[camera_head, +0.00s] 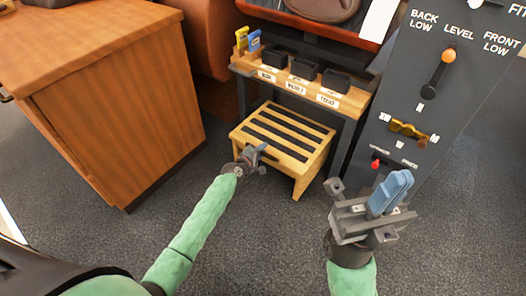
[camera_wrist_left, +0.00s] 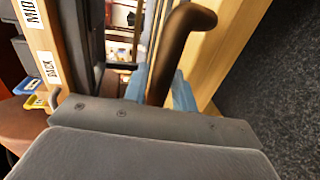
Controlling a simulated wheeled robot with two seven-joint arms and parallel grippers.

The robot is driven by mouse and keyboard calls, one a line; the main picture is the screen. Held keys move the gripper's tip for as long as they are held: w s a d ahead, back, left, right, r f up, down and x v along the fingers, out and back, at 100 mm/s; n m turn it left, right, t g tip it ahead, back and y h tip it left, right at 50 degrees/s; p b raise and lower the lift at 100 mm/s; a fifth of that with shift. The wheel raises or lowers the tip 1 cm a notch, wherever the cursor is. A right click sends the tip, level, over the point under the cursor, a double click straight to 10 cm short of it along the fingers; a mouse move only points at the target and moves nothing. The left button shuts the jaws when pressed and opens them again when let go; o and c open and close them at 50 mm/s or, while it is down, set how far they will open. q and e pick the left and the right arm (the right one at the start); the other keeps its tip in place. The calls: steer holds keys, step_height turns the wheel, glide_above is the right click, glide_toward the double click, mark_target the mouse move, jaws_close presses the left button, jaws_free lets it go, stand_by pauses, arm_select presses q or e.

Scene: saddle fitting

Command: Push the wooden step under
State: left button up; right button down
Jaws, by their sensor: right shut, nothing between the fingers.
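The wooden step (camera_head: 301,151) is pale wood with dark strips across its top. It stands on the floor in front of the small wooden bench (camera_head: 348,101), its back edge close to or partly under the bench top. My left gripper (camera_head: 257,154) is at the step's front left corner; I cannot tell if it touches. In the left wrist view, pale wood (camera_wrist_left: 225,45) lies on the right, and the blue fingers of my left gripper (camera_wrist_left: 163,90) show on either side of a brown curved bar (camera_wrist_left: 170,60). I cannot tell whether they grip it. My right gripper (camera_head: 390,192) is shut and empty, right of the step.
The bench carries black bins (camera_head: 304,68) and blue and yellow tags (camera_head: 248,40). A wooden cabinet (camera_head: 120,100) stands on the left. A dark panel with levers (camera_head: 440,85) stands on the right. The carpet (camera_head: 265,235) in front of the step is clear between my arms.

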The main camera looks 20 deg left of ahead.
arm_select(q)
steer(key=shift+w+d, duration=0.15)
steer(key=shift+w, duration=0.15)
steer(key=shift+c, duration=0.5)
